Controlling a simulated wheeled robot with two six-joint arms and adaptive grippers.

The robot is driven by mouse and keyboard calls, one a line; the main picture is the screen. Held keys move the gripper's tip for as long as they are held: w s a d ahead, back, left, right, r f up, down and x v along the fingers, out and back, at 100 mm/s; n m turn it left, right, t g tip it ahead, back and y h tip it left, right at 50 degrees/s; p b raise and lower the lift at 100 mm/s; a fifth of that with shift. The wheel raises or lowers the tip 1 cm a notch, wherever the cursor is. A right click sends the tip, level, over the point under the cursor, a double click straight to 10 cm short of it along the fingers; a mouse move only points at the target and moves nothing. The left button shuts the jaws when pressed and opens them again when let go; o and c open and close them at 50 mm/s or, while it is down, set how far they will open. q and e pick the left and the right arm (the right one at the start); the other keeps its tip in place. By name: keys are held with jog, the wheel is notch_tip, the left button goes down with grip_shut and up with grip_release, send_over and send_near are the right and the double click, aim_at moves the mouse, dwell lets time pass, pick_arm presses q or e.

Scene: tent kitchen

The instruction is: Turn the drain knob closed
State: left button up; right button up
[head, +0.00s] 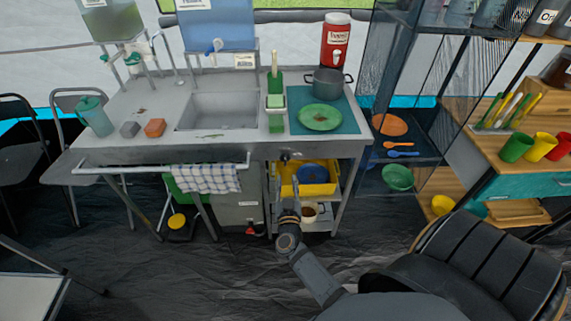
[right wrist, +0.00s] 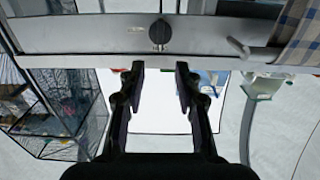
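A round dark knob (right wrist: 160,32) with a raised vertical ridge sits on the grey front panel of the sink unit. It shows small in the head view (head: 285,157), right of the towel. I take it to be the drain knob; no label on it is readable. My right gripper (right wrist: 160,68) is open and empty, its two fingers apart. The knob lies between the fingers' lines in the right wrist view, ahead of the tips and not touched. In the head view, my right gripper (head: 289,204) is below the knob, in front of the lower shelf. My left gripper is out of view.
A checked towel (head: 206,178) hangs on the front rail, left of the knob. A yellow bin (head: 318,188) stands on the shelf below. The sink basin (head: 220,110) is above. The right wrist picture appears upside down.

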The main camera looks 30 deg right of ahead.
aim_at(285, 160)
jog(key=x, duration=0.9)
jog(key=shift+w+d+b, duration=0.1)
jog(key=shift+w+b, duration=0.15)
jog(key=shift+b, duration=0.15)
grip_shut()
